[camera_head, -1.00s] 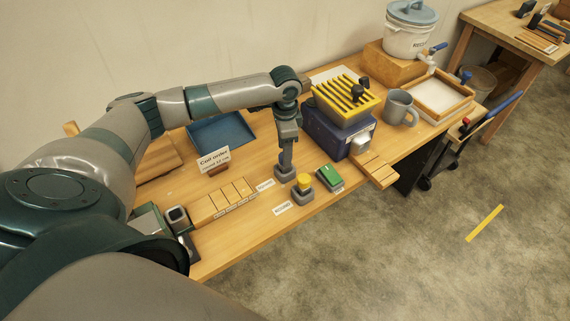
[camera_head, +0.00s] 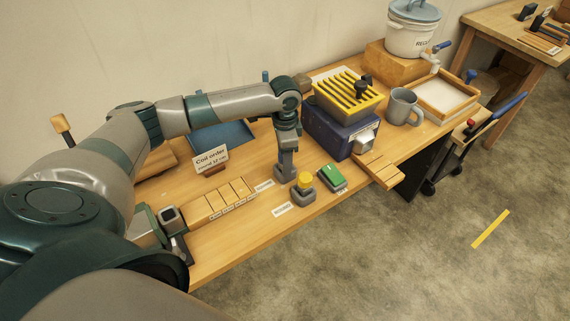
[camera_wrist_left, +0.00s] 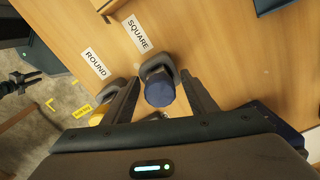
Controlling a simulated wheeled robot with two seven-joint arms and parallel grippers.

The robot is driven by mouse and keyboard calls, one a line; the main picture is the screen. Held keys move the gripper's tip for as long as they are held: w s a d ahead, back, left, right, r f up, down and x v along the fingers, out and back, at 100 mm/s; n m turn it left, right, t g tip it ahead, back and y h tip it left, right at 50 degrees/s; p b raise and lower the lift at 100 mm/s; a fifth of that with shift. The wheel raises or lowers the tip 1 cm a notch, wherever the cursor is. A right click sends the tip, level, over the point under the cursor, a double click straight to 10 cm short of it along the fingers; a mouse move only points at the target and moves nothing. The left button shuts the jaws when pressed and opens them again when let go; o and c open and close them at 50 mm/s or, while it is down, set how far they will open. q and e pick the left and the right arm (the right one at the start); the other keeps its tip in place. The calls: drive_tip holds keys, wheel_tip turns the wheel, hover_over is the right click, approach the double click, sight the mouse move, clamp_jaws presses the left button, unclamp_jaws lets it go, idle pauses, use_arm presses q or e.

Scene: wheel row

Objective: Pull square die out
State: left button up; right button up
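The square die is a blue-topped piece (camera_wrist_left: 160,92) in a grey holder (camera_wrist_left: 156,64) beside the label SQUARE (camera_wrist_left: 138,33) in the left wrist view. My left gripper (camera_wrist_left: 160,77) has its two fingers apart, one on each side of the blue top. I see gaps beside it, so it is not clamped. In the head view my left gripper (camera_head: 286,163) points straight down over this spot and hides the blue top. The yellow-topped round die (camera_head: 304,180) stands in its own grey holder just to the right.
A green block (camera_head: 331,177) lies right of the yellow die. Behind it stands a dark blue box (camera_head: 329,134) with a yellow slatted top (camera_head: 349,94). A wooden block row (camera_head: 230,197) lies to the left. The bench's front edge is close.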

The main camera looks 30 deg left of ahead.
use_arm(q)
clamp_jaws()
drive_tip(key=shift+r+p, duration=0.6)
drive_tip(key=shift+p, duration=0.45)
idle(1.0)
drive_tip(key=shift+r, duration=0.15)
drive_tip(key=shift+r+p, duration=4.7)
drive_tip(key=shift+p, duration=0.85)
